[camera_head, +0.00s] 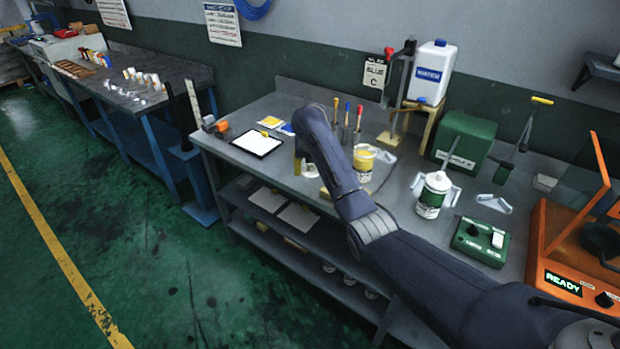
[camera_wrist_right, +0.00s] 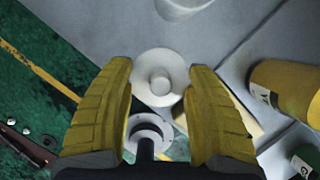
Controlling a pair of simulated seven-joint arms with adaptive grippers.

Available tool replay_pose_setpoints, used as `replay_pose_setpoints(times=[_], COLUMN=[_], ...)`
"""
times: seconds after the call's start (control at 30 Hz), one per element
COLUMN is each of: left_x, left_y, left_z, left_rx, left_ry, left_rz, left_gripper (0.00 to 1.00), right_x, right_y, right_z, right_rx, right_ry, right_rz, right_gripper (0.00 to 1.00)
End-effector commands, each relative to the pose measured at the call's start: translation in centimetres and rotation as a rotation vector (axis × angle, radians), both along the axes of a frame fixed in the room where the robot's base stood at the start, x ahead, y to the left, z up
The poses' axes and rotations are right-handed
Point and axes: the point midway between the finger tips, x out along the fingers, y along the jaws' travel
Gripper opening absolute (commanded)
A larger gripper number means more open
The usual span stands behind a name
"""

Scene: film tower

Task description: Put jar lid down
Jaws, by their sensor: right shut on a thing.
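My right gripper (camera_wrist_right: 160,82) is shut on a round white lid with a raised knob (camera_wrist_right: 160,84), which sits between its two yellow fingers in the right wrist view. In the head view the right gripper (camera_head: 304,170) is mostly hidden behind its own arm, above the workbench left of the yellow-labelled jar (camera_head: 364,166). I cannot tell whether the lid touches the bench. A green-labelled jar with a white top (camera_head: 432,195) stands farther right, with grey clips at its sides. My left gripper is not in view.
A tablet-like white pad (camera_head: 258,142) lies left on the workbench. Upright tools (camera_head: 347,120) stand behind the arm. A green control box (camera_head: 480,240) and an orange machine (camera_head: 570,255) are at the right. A grey clip (camera_head: 493,203) lies beside the green-labelled jar.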

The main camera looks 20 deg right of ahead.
Motion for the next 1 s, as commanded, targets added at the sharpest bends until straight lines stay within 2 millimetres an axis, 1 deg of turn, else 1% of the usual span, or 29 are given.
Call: replay_pose_setpoints(times=[0.2,0.33,0.43,0.87,0.9,0.97,1.0], left_x=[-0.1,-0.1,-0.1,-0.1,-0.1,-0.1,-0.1], left_y=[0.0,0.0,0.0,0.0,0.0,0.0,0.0], left_z=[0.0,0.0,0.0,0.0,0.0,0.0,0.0], left_rx=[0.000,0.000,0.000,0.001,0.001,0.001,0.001], left_ry=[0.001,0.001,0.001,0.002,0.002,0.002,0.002], left_rz=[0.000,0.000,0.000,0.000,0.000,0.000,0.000], left_gripper=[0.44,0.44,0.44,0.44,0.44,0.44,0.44], right_x=[-0.1,0.0,0.0,0.0,0.0,0.0,0.0], right_y=[0.0,0.0,0.0,0.0,0.0,0.0,0.0], right_z=[-2.6,-3.8,-4.2,-4.6,-4.5,-4.5,-4.5], right_rx=[-0.001,0.000,0.000,0.000,0.000,0.000,0.000], right_ry=[0.003,0.001,0.000,0.001,0.000,0.000,0.000], right_rz=[-0.001,0.001,0.001,0.001,0.001,0.001,0.001], right_gripper=[0.23,0.23,0.23,0.22,0.60,0.67,0.67])
